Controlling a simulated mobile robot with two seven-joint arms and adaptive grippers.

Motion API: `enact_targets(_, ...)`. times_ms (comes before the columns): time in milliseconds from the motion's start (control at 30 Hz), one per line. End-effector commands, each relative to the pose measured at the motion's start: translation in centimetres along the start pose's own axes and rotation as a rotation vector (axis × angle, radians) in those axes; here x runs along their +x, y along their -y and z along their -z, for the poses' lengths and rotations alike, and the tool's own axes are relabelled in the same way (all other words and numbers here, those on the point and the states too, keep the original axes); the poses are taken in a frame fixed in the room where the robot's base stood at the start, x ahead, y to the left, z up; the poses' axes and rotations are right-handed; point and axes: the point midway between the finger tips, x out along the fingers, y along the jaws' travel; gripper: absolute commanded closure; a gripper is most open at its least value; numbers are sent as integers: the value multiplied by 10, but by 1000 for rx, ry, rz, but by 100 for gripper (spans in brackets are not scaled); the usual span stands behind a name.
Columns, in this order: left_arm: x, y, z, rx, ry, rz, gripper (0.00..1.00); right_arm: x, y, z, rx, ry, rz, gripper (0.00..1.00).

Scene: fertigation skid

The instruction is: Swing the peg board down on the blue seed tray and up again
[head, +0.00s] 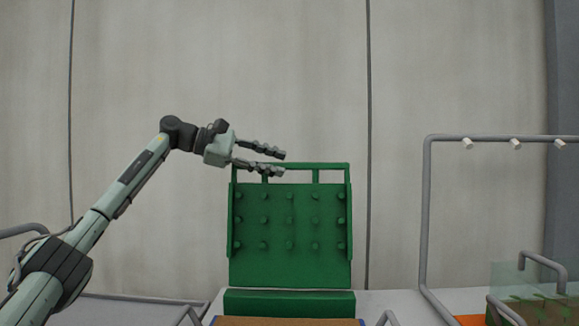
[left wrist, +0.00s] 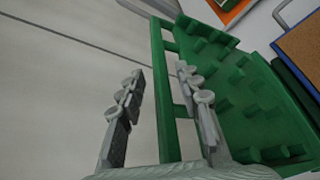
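The green peg board (head: 290,266) stands upright in the head view, its rows of pegs facing me. Its handle bar (head: 335,165) runs along the top. The blue seed tray (head: 362,322), filled with brown, shows only partly at the bottom edge, in front of the board's green base (head: 290,303). My left gripper (head: 285,162) is open at the top left of the board. In the left wrist view the handle bar (left wrist: 166,120) lies between its spread fingers (left wrist: 160,70); contact cannot be told. My right gripper is not in view.
A grey pipe frame (head: 425,220) with white nozzles (head: 515,144) stands at the right. Beside it are a clear-walled box (head: 507,278) with a handle and an orange surface (head: 472,320). A plain wall stands behind; the space above the board is free.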

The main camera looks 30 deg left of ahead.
Motion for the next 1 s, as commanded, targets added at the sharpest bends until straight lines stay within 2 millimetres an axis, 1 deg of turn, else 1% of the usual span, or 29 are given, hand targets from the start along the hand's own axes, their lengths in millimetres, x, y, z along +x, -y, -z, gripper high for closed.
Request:
enact_targets(33,10,0,-1,0,1,3,66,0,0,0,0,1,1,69)
enact_targets(100,20,0,-1,0,1,2,66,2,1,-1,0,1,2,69)
enact_targets(200,33,0,-1,-1,1,2,66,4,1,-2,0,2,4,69)
enact_targets(300,41,0,0,-1,1,0,66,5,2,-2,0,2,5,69)
enact_targets(400,44,0,0,-1,0,0,66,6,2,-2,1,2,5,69)
enact_targets(633,45,0,0,-1,1,-1,66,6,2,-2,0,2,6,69)
enact_targets(900,45,0,-1,-1,1,-1,99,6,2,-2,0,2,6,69)
enact_targets(1000,45,0,-1,-1,1,-1,100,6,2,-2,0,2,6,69)
